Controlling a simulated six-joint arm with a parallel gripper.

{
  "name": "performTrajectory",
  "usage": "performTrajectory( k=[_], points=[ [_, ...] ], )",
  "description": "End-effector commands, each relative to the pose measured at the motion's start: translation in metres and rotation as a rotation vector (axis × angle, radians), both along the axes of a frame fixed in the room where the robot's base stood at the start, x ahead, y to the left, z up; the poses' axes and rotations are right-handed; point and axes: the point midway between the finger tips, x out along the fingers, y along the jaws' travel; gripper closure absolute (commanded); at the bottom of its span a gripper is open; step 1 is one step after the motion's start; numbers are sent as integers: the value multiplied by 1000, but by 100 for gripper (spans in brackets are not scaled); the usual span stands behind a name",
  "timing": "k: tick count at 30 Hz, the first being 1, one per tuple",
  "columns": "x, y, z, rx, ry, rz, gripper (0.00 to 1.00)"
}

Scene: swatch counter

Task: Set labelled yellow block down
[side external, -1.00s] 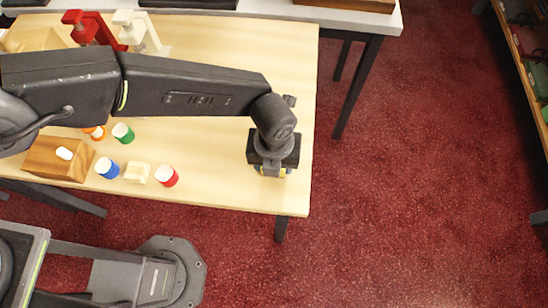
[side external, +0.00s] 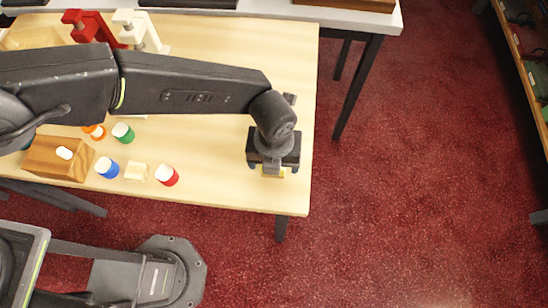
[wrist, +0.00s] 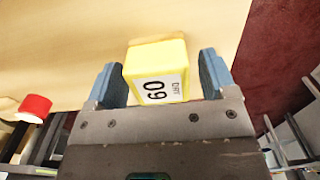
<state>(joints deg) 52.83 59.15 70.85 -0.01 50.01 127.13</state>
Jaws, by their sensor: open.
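The yellow block (wrist: 157,60) sits between the two blue-grey fingers of my gripper (wrist: 163,78) in the wrist view. Its near face carries a white label with dark characters, including a large "60" or "09" turned sideways. My gripper is open: a gap shows at the right finger, while the left finger is very close to the block and I cannot tell if they touch. In the side external view, my gripper (side external: 273,164) is low over the table's right end, and only a little of the block (side external: 272,173) shows beneath it.
The wooden table's (side external: 230,190) right edge is close to my gripper. Clear tabletop lies between.

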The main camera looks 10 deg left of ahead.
Motion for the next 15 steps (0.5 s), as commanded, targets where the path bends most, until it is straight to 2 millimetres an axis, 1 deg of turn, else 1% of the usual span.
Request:
performTrajectory(
  k=[5, 9, 15],
  points=[
    [1, -1, 34, -4, -3, 0, 22],
    [1, -1, 64, -4, -3, 0, 22],
    [1, -1, 99, -3, -2, 0, 22]
  ],
)
